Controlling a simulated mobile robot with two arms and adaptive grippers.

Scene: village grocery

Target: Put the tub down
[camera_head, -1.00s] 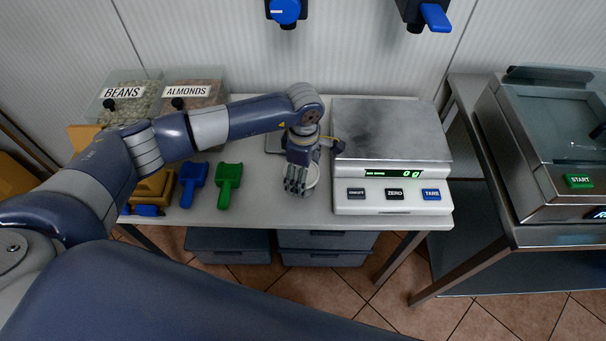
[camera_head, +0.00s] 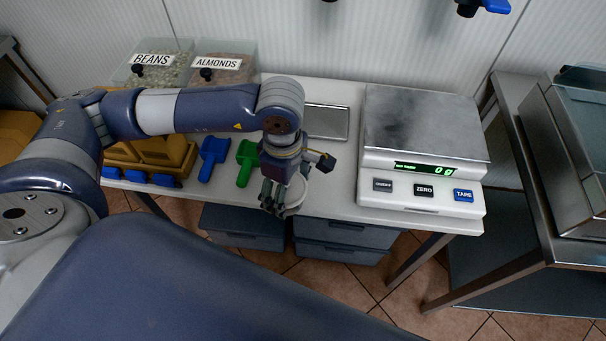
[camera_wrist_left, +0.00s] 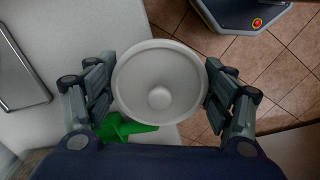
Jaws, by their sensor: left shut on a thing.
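The tub (camera_head: 296,196) is a round white bowl. In the head view it is mostly hidden behind my left gripper (camera_head: 280,198), at the front edge of the table (camera_head: 335,197). In the left wrist view the tub (camera_wrist_left: 160,105) shows from above, with a small round bump in its middle. The fingers of my left gripper (camera_wrist_left: 160,82) are shut on its two sides. The tub covers part of the table edge there, with floor beyond it. Whether its base touches the table cannot be told. My right gripper is not in view.
A white scale (camera_head: 422,191) stands to the right, reading near zero. A flat metal plate (camera_head: 326,122) lies behind the gripper. Green (camera_head: 246,160) and blue (camera_head: 211,158) scoops lie to the left, before bins of beans and almonds. Bare tabletop lies between gripper and scale.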

